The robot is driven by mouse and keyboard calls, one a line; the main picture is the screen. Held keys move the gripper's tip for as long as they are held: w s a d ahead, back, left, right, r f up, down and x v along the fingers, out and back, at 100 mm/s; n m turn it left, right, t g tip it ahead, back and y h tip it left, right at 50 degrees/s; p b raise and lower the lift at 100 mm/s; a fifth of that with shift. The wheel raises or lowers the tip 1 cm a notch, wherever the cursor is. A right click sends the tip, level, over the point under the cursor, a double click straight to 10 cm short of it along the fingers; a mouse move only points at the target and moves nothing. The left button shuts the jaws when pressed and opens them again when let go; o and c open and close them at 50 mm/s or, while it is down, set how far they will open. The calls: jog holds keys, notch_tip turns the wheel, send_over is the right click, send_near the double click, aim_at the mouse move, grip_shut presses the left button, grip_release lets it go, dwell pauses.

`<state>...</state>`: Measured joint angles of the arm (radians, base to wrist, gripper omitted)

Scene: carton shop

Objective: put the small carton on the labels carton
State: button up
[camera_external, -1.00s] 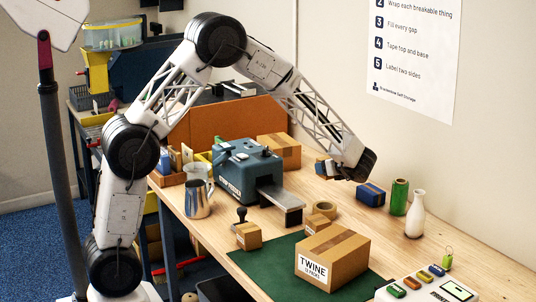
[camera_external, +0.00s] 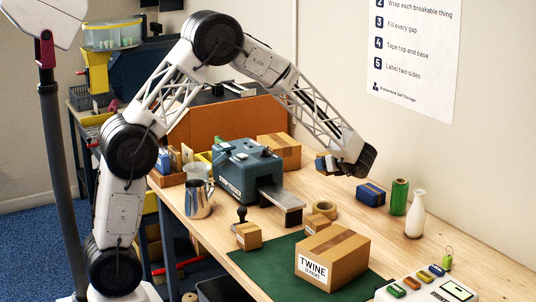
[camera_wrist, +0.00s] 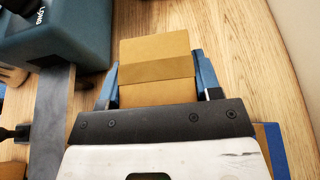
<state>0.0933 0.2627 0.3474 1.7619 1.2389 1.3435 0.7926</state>
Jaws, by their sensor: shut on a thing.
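My gripper (camera_wrist: 157,83) has its blue fingers closed on the sides of a small brown carton (camera_wrist: 155,50) with a tape band across it. In the external view my gripper (camera_external: 327,164) is over the back of the bench, right of the dispenser, and mostly hides this carton. I can read no labels marking on any carton. A large carton (camera_external: 348,262) on the green mat reads TWINE. Another carton (camera_external: 283,150) stands behind the dispenser.
The blue-grey tape dispenser (camera_external: 245,172) stands left of my gripper, its plate (camera_external: 281,203) jutting out. A blue box (camera_external: 371,194), a green spool (camera_external: 399,197) and a white vase (camera_external: 415,215) stand at right. The green mat (camera_external: 262,268) has bare room at left.

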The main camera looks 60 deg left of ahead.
jog(key=shift+a, duration=0.1)
jog(key=a+r, duration=0.3)
jog(key=a, duration=0.8)
jog(key=w+a+r, duration=0.1)
jog(key=a+r, duration=0.3)
jog(key=a, duration=0.7)
jog(key=w+a+r, duration=0.1)
jog(key=a+r, duration=0.2)
jog(key=a, duration=0.8)
jog(key=shift+a+r, duration=0.15)
jog(key=shift+a, duration=0.25)
send_over(279, 140)
jog(key=shift+f, duration=3.15)
jog(key=shift+f, duration=1.85)
jog(key=shift+f, duration=0.1)
